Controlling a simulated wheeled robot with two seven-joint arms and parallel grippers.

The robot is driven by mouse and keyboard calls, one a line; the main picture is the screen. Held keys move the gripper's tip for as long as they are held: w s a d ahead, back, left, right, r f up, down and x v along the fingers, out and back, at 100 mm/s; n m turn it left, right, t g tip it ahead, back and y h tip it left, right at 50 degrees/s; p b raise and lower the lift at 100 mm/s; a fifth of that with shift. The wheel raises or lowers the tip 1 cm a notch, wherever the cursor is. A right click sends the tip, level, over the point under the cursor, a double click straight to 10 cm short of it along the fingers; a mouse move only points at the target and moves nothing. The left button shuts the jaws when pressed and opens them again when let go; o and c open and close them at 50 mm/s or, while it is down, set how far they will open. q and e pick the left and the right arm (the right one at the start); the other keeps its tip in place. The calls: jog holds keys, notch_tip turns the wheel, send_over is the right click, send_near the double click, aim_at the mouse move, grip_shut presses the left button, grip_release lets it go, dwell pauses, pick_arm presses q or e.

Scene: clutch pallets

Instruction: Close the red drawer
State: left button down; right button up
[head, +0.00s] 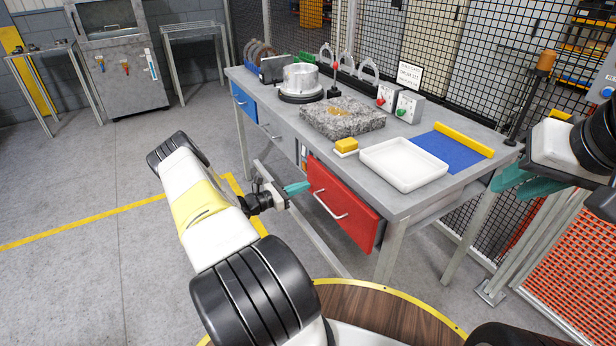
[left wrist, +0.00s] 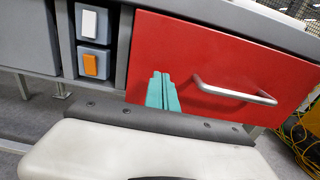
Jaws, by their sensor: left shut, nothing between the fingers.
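The red drawer (head: 340,207) is at the near right end of the workbench, with a silver bar handle (head: 330,204). Its front seems to stand slightly proud of the bench; I cannot tell exactly how far. My left gripper (head: 304,187) is shut and empty, its teal fingers at the left part of the drawer front. In the left wrist view the fingers (left wrist: 161,78) point at the red front (left wrist: 215,50), left of the handle (left wrist: 235,93). I cannot tell whether they touch it. My right gripper (head: 512,182) is at the right; its finger gap is unclear.
The workbench (head: 400,205) carries a white tray (head: 403,164), a blue mat (head: 445,150), a granite block (head: 342,117) and a metal part (head: 300,77). A blue drawer (head: 243,103) is at its far left. Open floor lies left of the bench.

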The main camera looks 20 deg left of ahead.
aim_at(314, 182)
pick_arm(q)
jog(key=shift+x, duration=0.95)
jog(key=x, duration=0.4)
jog(key=shift+w+d, duration=0.2)
jog(key=shift+d, duration=0.05)
jog(key=shift+w, duration=0.15)
jog(key=shift+d+r, duration=0.1)
